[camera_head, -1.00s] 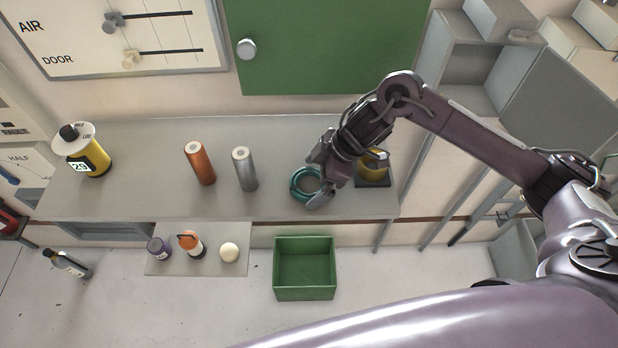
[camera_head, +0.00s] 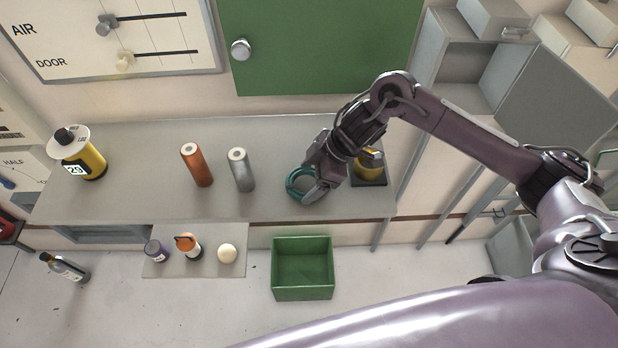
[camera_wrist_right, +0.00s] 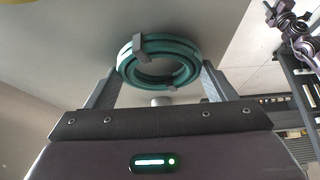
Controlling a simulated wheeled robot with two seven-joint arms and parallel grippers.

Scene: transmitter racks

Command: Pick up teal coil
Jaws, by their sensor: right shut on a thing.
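The teal coil (camera_head: 296,180) is a ring held in my right gripper (camera_head: 314,174), over the right part of the grey bench. In the right wrist view, the coil (camera_wrist_right: 126,68) sits between the two fingers of my right gripper (camera_wrist_right: 160,76), with dark bands around it. The gripper is shut on it. The coil looks tilted and close to the bench top; I cannot tell how much gap is under it. The fingers hide its right side in the head view. My left gripper is not in view.
A yellow spool on a dark base (camera_head: 369,166) stands just right of the gripper. Silver (camera_head: 242,171) and orange (camera_head: 197,166) cylinders stand to the left. A green open bin (camera_head: 303,292) is below the bench's front edge. A small shelf (camera_head: 208,268) holds several items.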

